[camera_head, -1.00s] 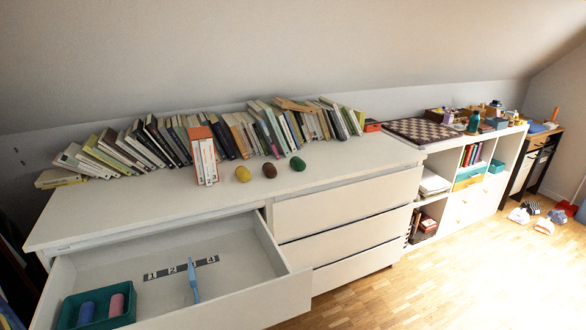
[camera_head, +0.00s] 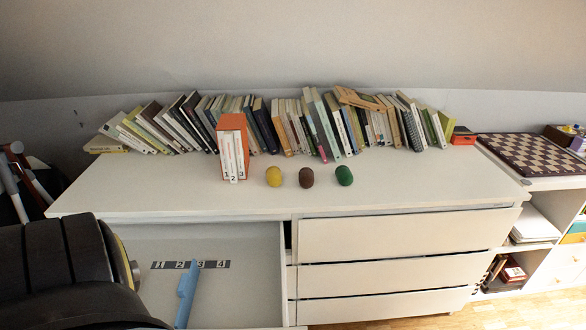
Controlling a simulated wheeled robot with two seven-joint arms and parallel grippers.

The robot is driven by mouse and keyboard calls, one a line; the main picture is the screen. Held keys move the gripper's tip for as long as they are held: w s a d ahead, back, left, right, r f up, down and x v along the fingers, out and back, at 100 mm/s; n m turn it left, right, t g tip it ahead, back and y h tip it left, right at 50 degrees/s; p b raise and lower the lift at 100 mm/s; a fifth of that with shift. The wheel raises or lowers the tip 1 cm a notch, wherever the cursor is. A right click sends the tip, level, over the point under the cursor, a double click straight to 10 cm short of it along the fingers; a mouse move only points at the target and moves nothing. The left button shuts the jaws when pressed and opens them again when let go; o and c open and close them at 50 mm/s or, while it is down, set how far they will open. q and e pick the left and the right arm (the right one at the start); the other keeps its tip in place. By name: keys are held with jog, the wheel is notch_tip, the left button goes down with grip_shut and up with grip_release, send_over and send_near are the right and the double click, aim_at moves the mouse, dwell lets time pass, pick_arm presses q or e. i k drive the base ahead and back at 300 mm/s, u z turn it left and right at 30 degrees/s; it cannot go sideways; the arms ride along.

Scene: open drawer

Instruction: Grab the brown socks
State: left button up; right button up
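The brown socks (camera_head: 306,177) look like a small rolled ball on the white dresser top (camera_head: 420,188). They stand in the middle of a short row, with a yellow ball (camera_head: 274,176) to the left and a green ball (camera_head: 344,175) to the right, and gaps between them. Nothing touches or covers them. A thick black part of my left arm fills the lower left of the head view, over the open drawer. My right arm and gripper are not in view.
A row of leaning books (camera_head: 320,125) lines the wall behind. An orange holder with white books (camera_head: 232,145) stands left of the yellow ball. The open drawer (camera_head: 255,260) holds a blue item (camera_head: 187,295). A chessboard (camera_head: 535,153) lies right. The dresser's front strip is clear.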

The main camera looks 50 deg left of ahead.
aim_at(306, 175)
jog(key=u, duration=1.65)
